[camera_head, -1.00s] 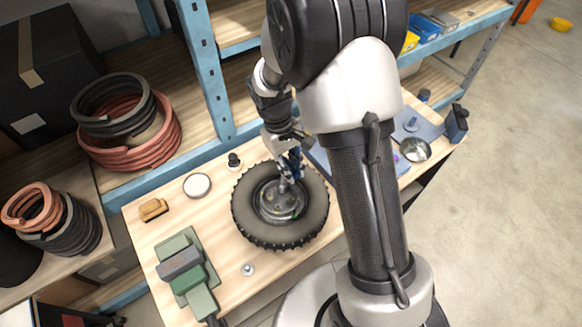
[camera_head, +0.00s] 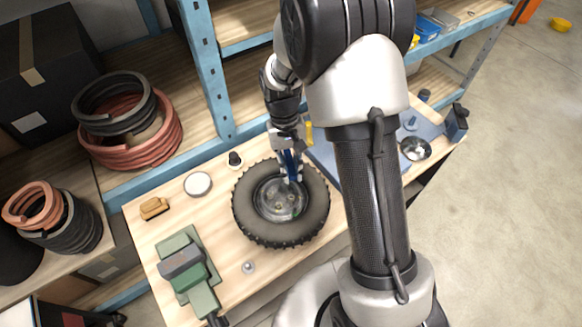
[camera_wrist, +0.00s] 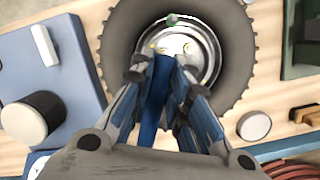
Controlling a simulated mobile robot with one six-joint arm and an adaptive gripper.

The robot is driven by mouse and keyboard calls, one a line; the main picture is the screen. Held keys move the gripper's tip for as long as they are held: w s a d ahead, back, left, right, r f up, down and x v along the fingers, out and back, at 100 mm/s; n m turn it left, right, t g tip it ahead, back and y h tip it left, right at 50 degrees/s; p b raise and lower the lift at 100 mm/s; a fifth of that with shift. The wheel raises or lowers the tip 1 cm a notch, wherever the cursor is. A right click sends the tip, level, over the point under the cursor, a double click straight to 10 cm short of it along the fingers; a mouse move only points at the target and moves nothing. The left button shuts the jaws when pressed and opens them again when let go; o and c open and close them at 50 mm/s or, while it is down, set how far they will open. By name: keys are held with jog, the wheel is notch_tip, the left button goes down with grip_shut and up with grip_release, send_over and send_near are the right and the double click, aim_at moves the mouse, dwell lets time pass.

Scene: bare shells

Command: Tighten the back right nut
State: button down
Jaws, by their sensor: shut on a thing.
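A wheel with a black knobbly tyre (camera_head: 281,235) lies flat on the wooden bench, its grey metal hub (camera_head: 272,203) facing up. My gripper (camera_head: 291,176) points down over the back right part of the hub. It is shut on a blue tool (camera_wrist: 152,112), a bar held between the fingers and reaching toward the hub. In the wrist view the hub (camera_wrist: 207,45) shows small brass-coloured nuts (camera_wrist: 186,46) and a small green piece (camera_wrist: 172,18) on it.
A green vise (camera_head: 190,270) stands at the bench's front left. A blue mat (camera_head: 355,178) and metal bowl (camera_head: 415,148) are right. Blue shelf posts (camera_head: 207,70) rise behind.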

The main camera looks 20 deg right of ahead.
jog(key=shift+w+d+r, duration=0.1)
jog(key=shift+w+d, duration=0.15)
jog(key=shift+w, duration=0.15)
jog(key=m, duration=0.3)
jog(key=shift+a+y, duration=0.1)
jog(key=shift+y, duration=0.2)
jog(key=shift+s+f+m, duration=0.15)
jog(key=shift+f+m, duration=0.05)
jog(key=shift+m, duration=0.2)
jog(key=shift+d+n, duration=0.2)
jog(key=shift+n, duration=0.2)
